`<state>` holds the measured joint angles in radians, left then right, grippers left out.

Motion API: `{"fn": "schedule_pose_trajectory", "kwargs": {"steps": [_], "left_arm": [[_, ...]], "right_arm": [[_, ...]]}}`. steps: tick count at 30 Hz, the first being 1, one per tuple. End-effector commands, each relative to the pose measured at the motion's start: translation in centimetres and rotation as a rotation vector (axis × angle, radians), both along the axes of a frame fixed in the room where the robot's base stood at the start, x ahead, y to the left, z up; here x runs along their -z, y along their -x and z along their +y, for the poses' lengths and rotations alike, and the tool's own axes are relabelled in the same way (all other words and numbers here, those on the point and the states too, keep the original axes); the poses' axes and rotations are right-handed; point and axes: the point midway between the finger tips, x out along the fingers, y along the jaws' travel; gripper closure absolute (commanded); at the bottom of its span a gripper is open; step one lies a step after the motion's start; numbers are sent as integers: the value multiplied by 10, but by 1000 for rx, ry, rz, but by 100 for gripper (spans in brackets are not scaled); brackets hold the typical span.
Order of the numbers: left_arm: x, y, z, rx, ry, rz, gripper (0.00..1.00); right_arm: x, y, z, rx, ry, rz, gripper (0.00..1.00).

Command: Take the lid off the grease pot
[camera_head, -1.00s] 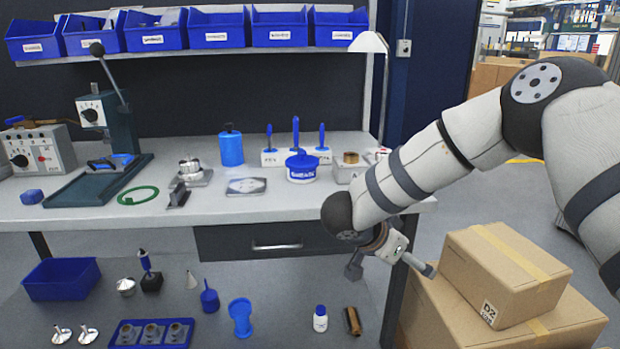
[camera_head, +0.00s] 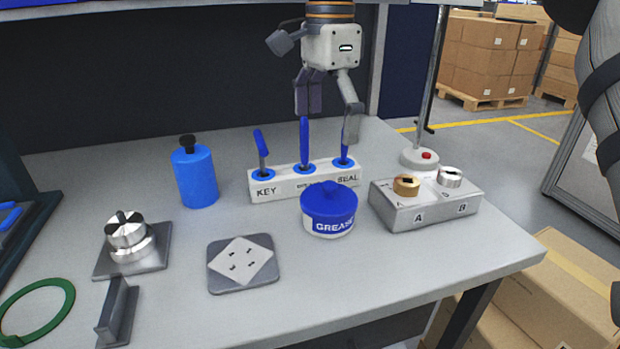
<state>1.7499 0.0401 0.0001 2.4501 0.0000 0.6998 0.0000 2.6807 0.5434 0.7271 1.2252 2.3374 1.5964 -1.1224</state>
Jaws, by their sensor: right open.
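The grease pot (camera_head: 328,222) is a white round tub marked GREASE, standing upright on the bench. Its blue lid (camera_head: 329,198), with a small knob on top, is seated on it. My right gripper (camera_head: 326,108) hangs fingers-down above and behind the pot, over the tool rack. Its fingers are apart and it looks empty, clear of the pot and lid. One finger overlaps the rack's blue handles in the picture; I cannot tell whether they touch. My left gripper is out of view.
A white rack (camera_head: 300,184) with blue-handled tools stands just behind the pot. A grey block (camera_head: 425,209) marked A and B is close at its right. A blue bottle (camera_head: 196,178), a square plate (camera_head: 242,264) and a metal fixture (camera_head: 129,240) are to the left.

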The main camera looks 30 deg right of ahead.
Motion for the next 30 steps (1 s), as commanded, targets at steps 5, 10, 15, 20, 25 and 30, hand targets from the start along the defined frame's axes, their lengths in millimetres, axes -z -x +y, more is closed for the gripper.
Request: {"fn": "schedule_pose_trajectory", "kwargs": {"steps": [5, 10, 15, 20, 25, 30], "left_arm": [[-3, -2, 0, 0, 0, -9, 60], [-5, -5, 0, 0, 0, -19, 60], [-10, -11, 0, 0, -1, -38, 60], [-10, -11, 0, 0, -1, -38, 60], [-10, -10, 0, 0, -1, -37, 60], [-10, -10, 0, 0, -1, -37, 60]], "right_arm": [[39, 2, 0, 0, 1, 2, 0], [61, 3, 0, 0, 2, 1, 0], [93, 8, 0, -1, 2, 0, 0], [107, 7, 0, 0, 1, -1, 0], [107, 7, 0, 0, 1, -1, 2], [107, 7, 0, 0, 1, -1, 41]]}}
